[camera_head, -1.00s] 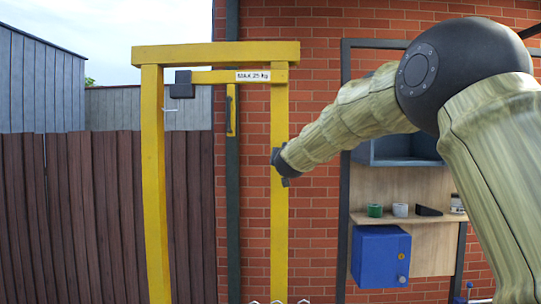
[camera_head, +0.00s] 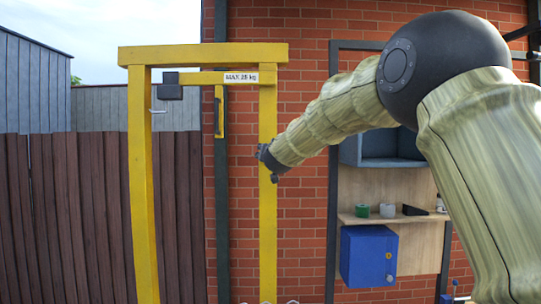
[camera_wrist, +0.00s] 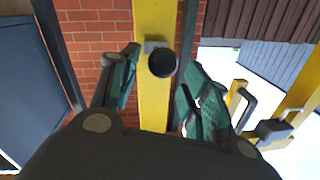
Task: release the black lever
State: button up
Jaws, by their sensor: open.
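The black lever shows in the wrist view as a round black knob (camera_wrist: 162,62) on a small grey mount on the yellow post (camera_wrist: 153,20). My gripper (camera_wrist: 164,68) is open, with one green-padded finger on each side of the knob in the picture. Gaps show between the knob and both fingers; the depth between them is hard to judge. In the head view my gripper (camera_head: 268,164) is at the right post of the yellow frame (camera_head: 268,230), about halfway up. The lever cannot be told apart from my dark gripper there.
The yellow frame has a crossbeam labelled "MAX 25 kg" (camera_head: 241,78) and a black block (camera_head: 171,86) hanging at its left. A wooden shelf panel with a blue box (camera_head: 368,256) is on the brick wall at right. A brown fence (camera_head: 70,210) stands at left.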

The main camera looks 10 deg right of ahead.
jog(key=shift+w+f, duration=0.1)
jog(key=shift+f, duration=0.05)
jog(key=s, duration=1.2)
jog(key=shift+s+r, duration=0.15)
jog(key=shift+r, duration=0.15)
jog(key=shift+d+f, duration=0.1)
jog(key=shift+d, duration=0.05)
